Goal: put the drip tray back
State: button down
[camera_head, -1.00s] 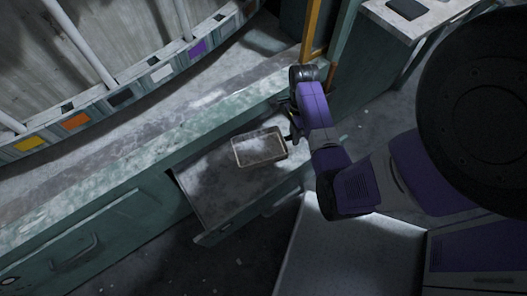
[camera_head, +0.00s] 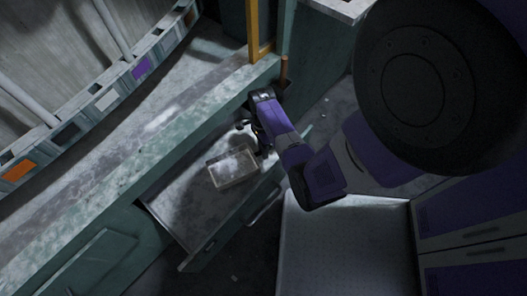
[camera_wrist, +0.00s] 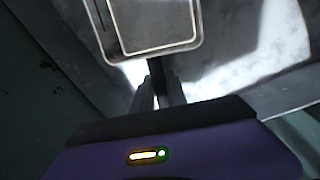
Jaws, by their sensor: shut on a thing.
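The drip tray (camera_head: 222,181) is a shallow rectangular metal tray with a pale rim. In the head view it appears over the open drawer (camera_head: 188,222); I cannot tell whether it rests on the drawer's floor or hangs just above it. My gripper (camera_head: 262,151) is at the tray's right side, shut on it. In the wrist view the tray (camera_wrist: 165,47) is at the top, partly cut off by the frame. My gripper's fingers (camera_wrist: 155,88) close together at its near edge. The exact grip point is dark and hard to see.
The green bench (camera_head: 85,205) runs along the drawer's back side, with a worn grey top. A curved rack with coloured squares (camera_head: 141,68) stands on it. A yellow post (camera_head: 254,30) rises near my arm. A drawer handle (camera_head: 262,206) faces the dark floor.

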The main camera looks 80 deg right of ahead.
jog(key=c, duration=1.3)
grip_release()
jog(key=shift+f, duration=0.1)
jog(key=p+v, duration=0.2)
jog(key=v, duration=1)
jog(key=shift+p, duration=0.4)
